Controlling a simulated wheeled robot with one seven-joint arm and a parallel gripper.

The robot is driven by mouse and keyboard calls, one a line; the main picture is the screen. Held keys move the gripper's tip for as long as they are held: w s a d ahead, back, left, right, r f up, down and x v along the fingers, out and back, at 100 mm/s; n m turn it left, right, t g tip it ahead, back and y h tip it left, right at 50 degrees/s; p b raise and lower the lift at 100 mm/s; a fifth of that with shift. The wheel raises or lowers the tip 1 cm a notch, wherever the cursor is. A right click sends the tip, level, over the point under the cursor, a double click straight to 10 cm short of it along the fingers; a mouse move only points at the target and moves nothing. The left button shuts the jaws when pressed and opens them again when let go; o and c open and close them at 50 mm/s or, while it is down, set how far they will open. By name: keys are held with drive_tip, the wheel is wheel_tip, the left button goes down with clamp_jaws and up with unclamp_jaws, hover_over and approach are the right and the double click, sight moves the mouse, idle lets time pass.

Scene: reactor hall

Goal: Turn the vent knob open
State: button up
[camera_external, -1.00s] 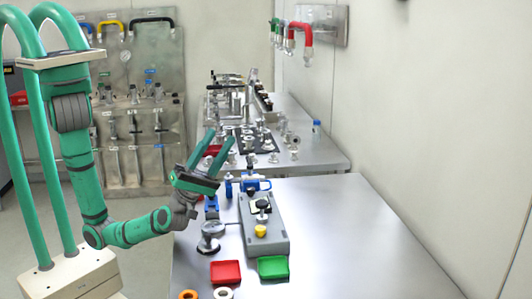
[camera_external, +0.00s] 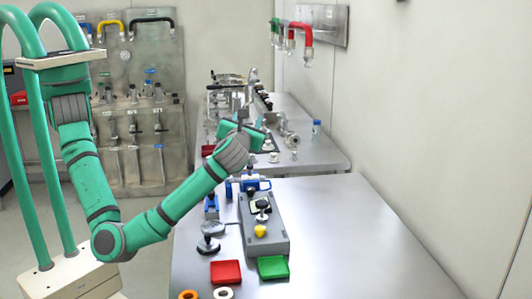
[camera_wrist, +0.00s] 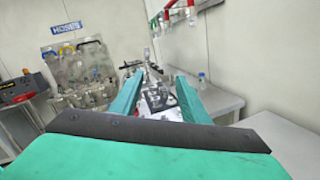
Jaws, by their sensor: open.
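A grey control box (camera_external: 277,240) lies on the near steel table. It carries a black and silver knob or lever (camera_external: 262,206) and a yellow button (camera_external: 260,231). I cannot tell which part is the vent knob. My gripper (camera_external: 252,125) is raised above and behind the box, clear of it, pointing toward the back table. In the wrist view its two green fingers (camera_wrist: 156,85) stand wide apart with nothing held between them. The control box does not show in the wrist view.
A blue valve (camera_external: 252,184) stands just behind the box. A silver and black round part (camera_external: 209,241) is left of it. Red (camera_external: 226,271) and green (camera_external: 273,267) trays lie in front. The back table (camera_external: 325,157) holds several metal fittings. The near table's right side is bare.

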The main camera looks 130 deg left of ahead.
wheel_tip(320, 180, down, 6)
drive_tip(key=w+n+t+h, duration=0.2)
drive_tip(key=h, duration=0.3)
drive_tip(key=n+t+h, duration=0.2)
drive_tip(key=t+h, duration=0.5)
drive_tip(key=h, duration=0.5)
approach(260, 227)
wheel_tip(260, 227, down, 8)
drive_tip(key=shift+d+f, duration=0.1)
drive_tip(key=shift+d, duration=0.05)
drive_tip(key=shift+c, duration=0.5)
clamp_jaws()
